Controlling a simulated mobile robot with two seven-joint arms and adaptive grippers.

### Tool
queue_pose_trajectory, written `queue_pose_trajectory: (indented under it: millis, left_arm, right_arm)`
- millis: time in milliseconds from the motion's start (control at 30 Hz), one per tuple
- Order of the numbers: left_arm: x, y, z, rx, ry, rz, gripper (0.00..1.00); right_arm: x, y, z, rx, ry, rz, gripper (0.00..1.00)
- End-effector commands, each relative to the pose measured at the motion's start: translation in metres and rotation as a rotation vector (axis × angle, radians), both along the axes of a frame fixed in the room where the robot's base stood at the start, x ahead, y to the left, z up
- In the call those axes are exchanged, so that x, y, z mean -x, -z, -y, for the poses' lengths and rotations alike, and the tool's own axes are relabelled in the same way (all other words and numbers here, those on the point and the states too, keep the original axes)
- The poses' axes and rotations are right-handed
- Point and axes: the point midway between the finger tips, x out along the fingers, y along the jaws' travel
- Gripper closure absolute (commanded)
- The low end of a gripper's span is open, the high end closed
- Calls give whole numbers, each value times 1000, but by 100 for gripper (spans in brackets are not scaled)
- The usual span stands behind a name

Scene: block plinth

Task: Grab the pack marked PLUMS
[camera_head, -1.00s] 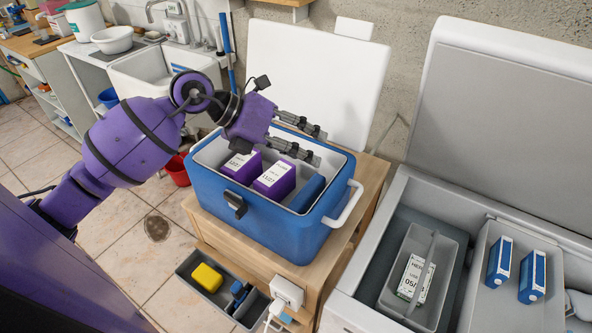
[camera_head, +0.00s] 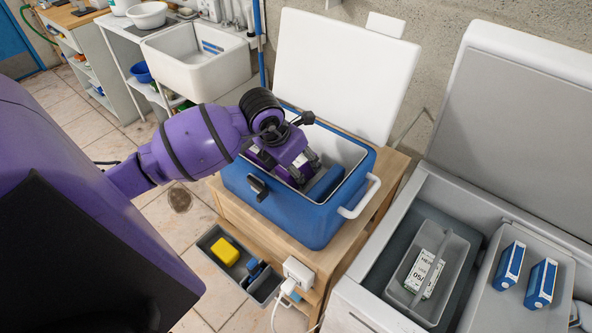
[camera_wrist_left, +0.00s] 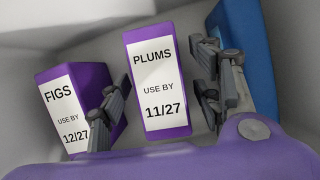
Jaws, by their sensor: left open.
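The PLUMS pack (camera_wrist_left: 156,82) is a purple box with a white label reading USE BY 11/27. It stands inside the blue cool box (camera_head: 284,220). In the left wrist view it lies between the two fingers of my open left gripper (camera_wrist_left: 158,100), with gaps on both sides. A second purple pack marked FIGS (camera_wrist_left: 72,105), dated 12/27, stands to its left, partly behind the left finger. In the head view my left gripper (camera_head: 301,176) points down into the cool box and mostly hides the purple packs. My right gripper is not in view.
A blue block (camera_head: 326,184) lies along the cool box's right side, close to the right finger in the wrist view. The cool box walls surround the gripper. An open white chest (camera_head: 402,255) stands at right with a grey basket (camera_head: 405,285) and blue-and-white packs (camera_head: 510,265).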

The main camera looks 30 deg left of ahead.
Motion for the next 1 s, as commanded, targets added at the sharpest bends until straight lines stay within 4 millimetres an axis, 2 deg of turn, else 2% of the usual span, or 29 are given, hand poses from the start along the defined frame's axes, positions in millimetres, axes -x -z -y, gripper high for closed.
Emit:
queue_pose_trajectory:
  millis: [1000]
  left_arm:
    - [-1,9,0,1,0,0,41]
  right_arm:
    - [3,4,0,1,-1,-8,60]
